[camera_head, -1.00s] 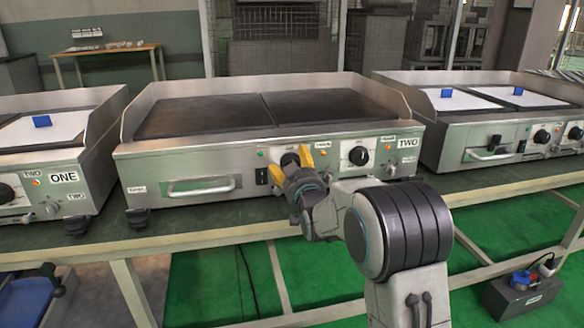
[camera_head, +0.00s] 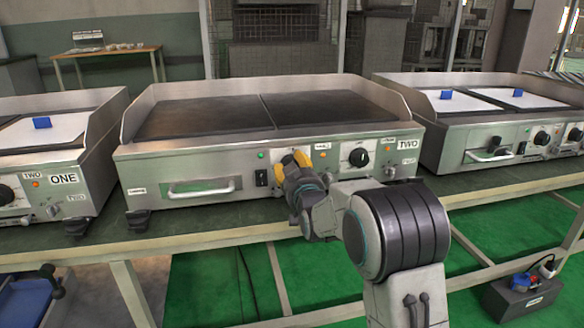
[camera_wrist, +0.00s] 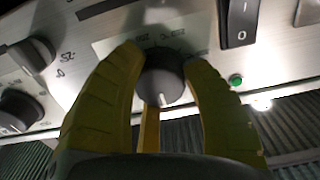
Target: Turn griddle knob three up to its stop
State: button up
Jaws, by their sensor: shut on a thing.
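The middle griddle (camera_head: 150,165) has a front panel with a dark round knob (camera_wrist: 164,78) in the wrist view. My gripper (camera_head: 293,160) is at the panel, right of the black switch. Its yellow fingers (camera_wrist: 165,85) are shut on this knob, one on each side. A second knob (camera_head: 358,157) on the same panel stands free to the right, beside the TWO label. Most of the dial marks around the held knob are too blurred or covered to read.
A black rocker switch (camera_wrist: 239,20) and a green light (camera_wrist: 236,82) are close to the gripper. A drawer handle (camera_head: 201,188) is further left. Other griddles stand left and right on the table.

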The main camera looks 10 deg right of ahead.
jog(key=c, duration=0.3)
